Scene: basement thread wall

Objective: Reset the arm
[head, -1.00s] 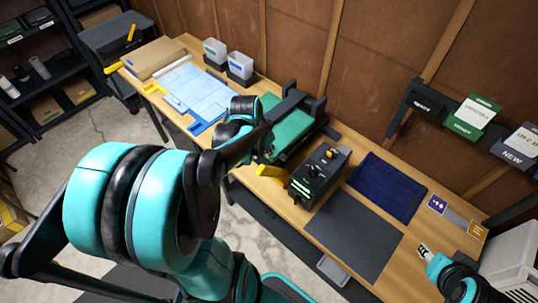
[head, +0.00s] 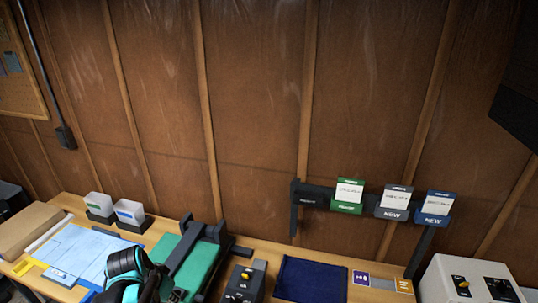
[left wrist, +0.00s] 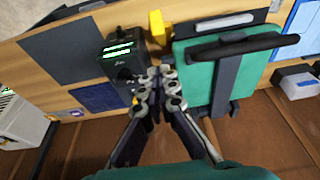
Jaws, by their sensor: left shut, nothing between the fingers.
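My left gripper (left wrist: 160,74) is shut and empty in the left wrist view. Its fingertips are together in front of the gap between a dark control box (left wrist: 122,62) and a green-padded press (left wrist: 196,62). I cannot tell how high it is above the bench. In the head view, only a teal and black part of my left arm shows at the bottom, in front of the press (head: 196,262). My right gripper is in neither current view.
The wooden bench (left wrist: 70,12) also bears a navy mat (head: 312,280), a blue pattern sheet (head: 82,257), two small bins (head: 100,206) and a white machine (head: 462,275). A card rack (head: 315,195) stands along the brown wall. A yellow piece (left wrist: 157,26) lies beside the control box.

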